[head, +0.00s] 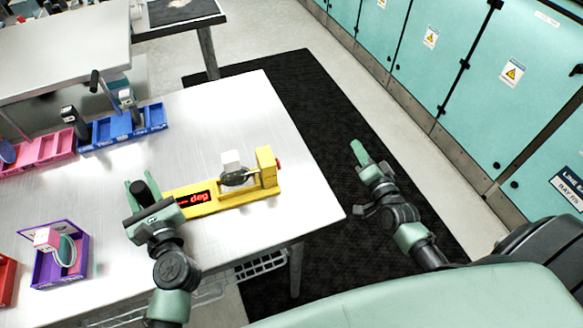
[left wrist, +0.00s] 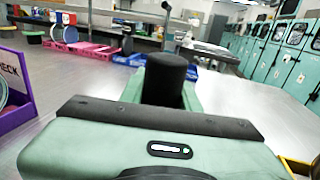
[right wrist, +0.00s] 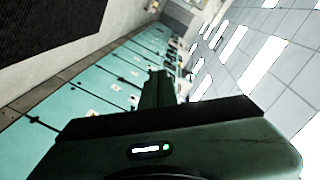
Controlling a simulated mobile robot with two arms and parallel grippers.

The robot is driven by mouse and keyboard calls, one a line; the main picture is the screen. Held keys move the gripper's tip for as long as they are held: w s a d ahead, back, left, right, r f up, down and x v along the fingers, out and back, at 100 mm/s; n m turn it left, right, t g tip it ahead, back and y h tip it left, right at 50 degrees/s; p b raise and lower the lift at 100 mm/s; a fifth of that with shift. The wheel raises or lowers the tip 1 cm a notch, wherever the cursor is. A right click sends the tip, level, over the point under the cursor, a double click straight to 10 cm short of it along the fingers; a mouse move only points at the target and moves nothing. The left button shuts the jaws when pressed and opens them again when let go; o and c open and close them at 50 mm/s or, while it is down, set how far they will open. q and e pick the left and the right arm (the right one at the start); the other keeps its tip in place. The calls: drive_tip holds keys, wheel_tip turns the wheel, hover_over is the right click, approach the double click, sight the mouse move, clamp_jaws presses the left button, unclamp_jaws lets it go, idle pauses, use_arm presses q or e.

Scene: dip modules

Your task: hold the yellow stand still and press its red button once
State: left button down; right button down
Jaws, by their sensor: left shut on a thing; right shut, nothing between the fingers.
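The yellow stand (head: 230,201) lies along the table near its right front edge, with a dark display showing red "deg" text. Its red button (head: 278,165) sits on the outer right face of the raised yellow block at its right end. My left gripper (head: 141,189) is shut on an upright black post (left wrist: 167,77) at the stand's left end; the gripper hides where post and stand meet. My right gripper (head: 359,152) is shut and empty, off the table's right side, well apart from the button. In the right wrist view (right wrist: 158,90) its fingers are together, with neither stand nor button visible.
A white cube and a dark round part (head: 233,176) sit on the stand. A purple box (head: 77,277) stands at front left; blue (head: 135,132) and pink (head: 38,150) trays stand behind. Teal cabinets (head: 470,80) line the right. Space between button and right gripper looks clear.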

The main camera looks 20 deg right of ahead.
sight(278, 164)
drive_tip(key=s+a+r+m+t+y, duration=0.1)
drive_tip(key=a+r+m+t, duration=0.1)
drive_tip(key=a+r, duration=0.3)
drive_tip(key=a+r+m+t+y, duration=0.1)
drive_tip(key=a+r+m, duration=0.15)
drive_tip(key=r, duration=0.55)
drive_tip(key=s+a+f+y, duration=0.1)
drive_tip(key=s+a+f, duration=0.1)
drive_tip(key=s, duration=0.2)
drive_tip(key=s+a+f+g+y, duration=0.1)
drive_tip(key=s+a+f, duration=0.1)
drive_tip(key=s+a, duration=0.1)
drive_tip(key=s+a+f+g+y, duration=0.1)
drive_tip(key=s+a+f, duration=0.1)
drive_tip(key=s, duration=0.4)
drive_tip(key=shift+a+f+n, duration=0.1)
drive_tip(key=shift+a+n, duration=0.15)
drive_tip(key=shift+a, duration=0.4)
drive_tip(key=shift+w, duration=0.1)
drive_tip(key=w, duration=0.3)
drive_tip(key=w+a, duration=0.1)
drive_tip(key=w, duration=0.2)
drive_tip(key=w+a, duration=0.1)
drive_tip(key=w, duration=0.3)
drive_tip(key=a, duration=0.3)
drive_tip(key=shift+a, duration=0.5)
